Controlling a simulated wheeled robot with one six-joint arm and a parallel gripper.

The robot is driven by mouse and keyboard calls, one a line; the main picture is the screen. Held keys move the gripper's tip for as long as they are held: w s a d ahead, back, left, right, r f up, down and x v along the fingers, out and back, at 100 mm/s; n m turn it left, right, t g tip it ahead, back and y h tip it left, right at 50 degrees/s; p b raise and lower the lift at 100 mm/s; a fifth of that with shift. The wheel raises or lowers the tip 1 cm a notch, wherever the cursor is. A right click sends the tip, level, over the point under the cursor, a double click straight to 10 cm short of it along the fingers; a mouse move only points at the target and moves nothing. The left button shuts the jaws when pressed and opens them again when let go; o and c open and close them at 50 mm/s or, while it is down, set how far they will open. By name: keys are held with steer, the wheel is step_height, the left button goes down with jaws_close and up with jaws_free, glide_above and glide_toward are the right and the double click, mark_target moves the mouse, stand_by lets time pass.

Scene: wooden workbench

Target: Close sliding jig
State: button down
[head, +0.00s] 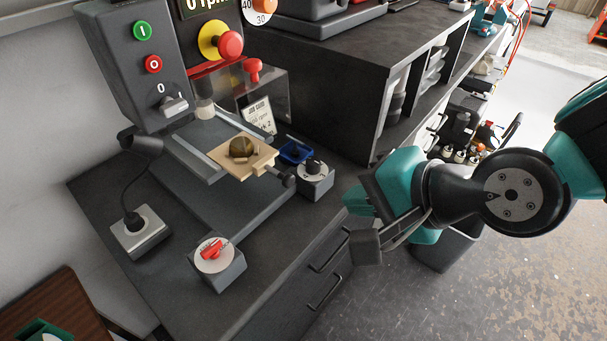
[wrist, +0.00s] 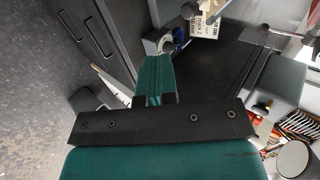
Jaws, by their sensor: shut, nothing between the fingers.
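The sliding jig is a pale wooden block (head: 258,167) with a brownish round piece (head: 241,147) seated in it. It sits on the grey rails (head: 190,158) of the bench machine, at the front right end, outside the clear guard (head: 272,97). My gripper (head: 348,200) is right of the bench's front edge, apart from the jig. Its teal fingers are together and empty, also in the wrist view (wrist: 154,72). I cannot make out the jig clearly in the wrist view.
A small knob box (head: 314,178) and a blue tray (head: 295,152) stand between my gripper and the jig. A red-switch box (head: 216,262) stands at the front of the bench. A dark shelf cabinet (head: 345,70) is behind. The floor (head: 440,300) below my arm is partly clear.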

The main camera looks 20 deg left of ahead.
steer(key=w+a+f+p, duration=0.3)
steer(key=a+f, duration=0.1)
steer(key=a, duration=0.4)
steer(key=shift+w+a+f+p, duration=0.15)
steer(key=shift+w+a+p, duration=0.15)
